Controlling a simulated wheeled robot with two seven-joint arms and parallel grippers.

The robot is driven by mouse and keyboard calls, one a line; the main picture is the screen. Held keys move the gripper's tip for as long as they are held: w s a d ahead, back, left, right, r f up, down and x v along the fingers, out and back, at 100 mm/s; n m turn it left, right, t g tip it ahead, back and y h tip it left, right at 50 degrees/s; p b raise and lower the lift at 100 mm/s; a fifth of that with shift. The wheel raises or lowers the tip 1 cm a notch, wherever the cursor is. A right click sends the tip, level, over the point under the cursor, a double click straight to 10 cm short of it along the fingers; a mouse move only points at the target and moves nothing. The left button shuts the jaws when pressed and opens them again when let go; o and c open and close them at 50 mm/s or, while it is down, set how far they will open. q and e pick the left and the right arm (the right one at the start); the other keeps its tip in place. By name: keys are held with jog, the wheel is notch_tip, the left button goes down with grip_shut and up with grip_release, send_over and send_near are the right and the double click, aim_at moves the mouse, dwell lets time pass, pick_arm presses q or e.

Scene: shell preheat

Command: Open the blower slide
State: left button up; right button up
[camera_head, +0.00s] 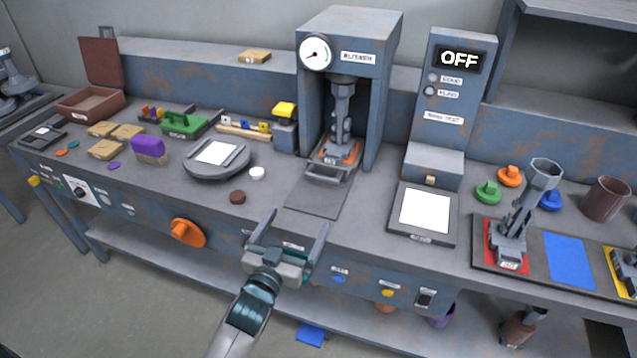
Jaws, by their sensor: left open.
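A tall blue-grey housing (388,70) with a round gauge (316,53) stands at the back of the bench; its label is too small to read surely. Inside its open bay a grey metal piece (342,105) stands upright on an orange-marked base. A small tray with a bar handle (327,173) sits at the bay's mouth, with a dark flat plate (318,198) in front. I cannot tell which part is the blower slide. My left gripper (297,220) is open and empty at the bench's front edge, nearer than the handle and apart from it. My right gripper is not in view.
A large orange knob (187,233), a blue button (338,279) and a black switch (425,298) are on the bench front. A white puck (257,173) and brown puck (237,197) lie left of the plate.

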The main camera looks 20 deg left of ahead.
aim_at(321, 179)
pick_arm(q)
jog(key=w, duration=0.5)
jog(key=w+p, duration=0.1)
jog(key=w, duration=0.4)
jog(key=w+p, duration=0.1)
jog(key=w, duration=0.5)
jog(key=shift+w+d, duration=0.1)
jog(key=shift+d, duration=0.15)
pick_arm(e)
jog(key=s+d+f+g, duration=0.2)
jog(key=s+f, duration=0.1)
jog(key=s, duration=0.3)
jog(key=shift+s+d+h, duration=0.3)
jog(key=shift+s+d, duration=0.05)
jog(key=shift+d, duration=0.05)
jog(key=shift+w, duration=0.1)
